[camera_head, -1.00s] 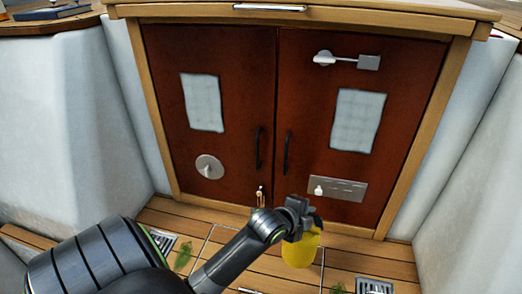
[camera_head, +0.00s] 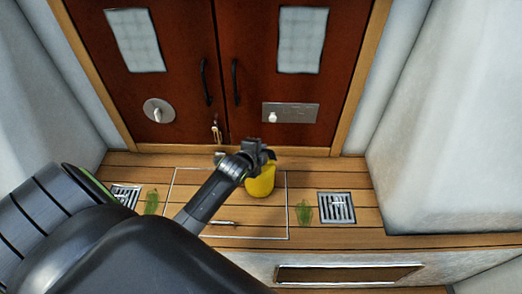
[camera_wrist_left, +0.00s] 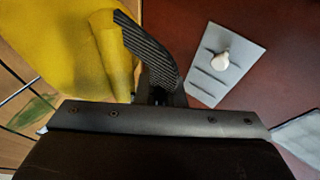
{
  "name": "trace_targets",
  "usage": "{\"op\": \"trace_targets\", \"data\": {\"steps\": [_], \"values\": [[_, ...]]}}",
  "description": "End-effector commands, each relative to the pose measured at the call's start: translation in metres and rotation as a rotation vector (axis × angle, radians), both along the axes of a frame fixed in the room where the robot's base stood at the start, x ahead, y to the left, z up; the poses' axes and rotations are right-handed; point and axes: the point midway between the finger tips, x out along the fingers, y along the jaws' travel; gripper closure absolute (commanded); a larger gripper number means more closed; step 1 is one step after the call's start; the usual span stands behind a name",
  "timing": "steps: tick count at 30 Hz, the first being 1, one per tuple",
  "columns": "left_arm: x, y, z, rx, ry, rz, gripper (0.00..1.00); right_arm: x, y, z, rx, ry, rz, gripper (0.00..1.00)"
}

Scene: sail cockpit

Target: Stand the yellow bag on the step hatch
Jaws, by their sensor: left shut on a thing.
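The yellow bag (camera_head: 261,181) hangs upright below my left gripper (camera_head: 260,156), over the right part of the step hatch in the head view. My left gripper is shut on the bag's upper part; the grip itself is partly hidden. The bag also fills the upper left of the left wrist view (camera_wrist_left: 65,45), beside a dark ribbed finger. The step hatch (camera_head: 262,217) is a pale-outlined rectangle in the planked step. I cannot tell whether the bag's bottom touches it. My forearm covers the hatch's left part. My right gripper is not in view.
Two red-brown doors (camera_head: 225,45) with black handles rise behind the step. A metal grate (camera_head: 336,207) and a green leaf-like piece (camera_head: 304,212) lie right of the hatch. Another grate (camera_head: 125,195) and green piece (camera_head: 151,202) lie left. White walls flank the step.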

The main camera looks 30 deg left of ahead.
Motion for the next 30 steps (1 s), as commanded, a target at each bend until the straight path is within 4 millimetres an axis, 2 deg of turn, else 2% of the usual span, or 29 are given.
{"op": "trace_targets", "data": {"steps": [12, 13, 18, 27, 30], "values": [[0.0009, -0.0005, -0.0050, 0.001, -0.006, -0.002, 1.00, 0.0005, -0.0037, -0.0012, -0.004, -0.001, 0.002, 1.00], [0.0000, -0.0003, -0.0068, 0.001, -0.001, -0.001, 0.90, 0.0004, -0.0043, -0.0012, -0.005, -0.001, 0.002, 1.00], [0.0001, -0.0003, -0.0062, 0.000, -0.001, -0.001, 0.70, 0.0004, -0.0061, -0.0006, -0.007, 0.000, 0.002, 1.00], [-0.0006, -0.0003, -0.0039, 0.000, 0.001, 0.000, 0.70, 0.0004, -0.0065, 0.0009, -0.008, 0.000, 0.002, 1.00], [-0.0065, -0.0006, -0.0017, 0.000, 0.003, 0.000, 0.70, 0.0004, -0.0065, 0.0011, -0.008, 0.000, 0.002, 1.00]]}}
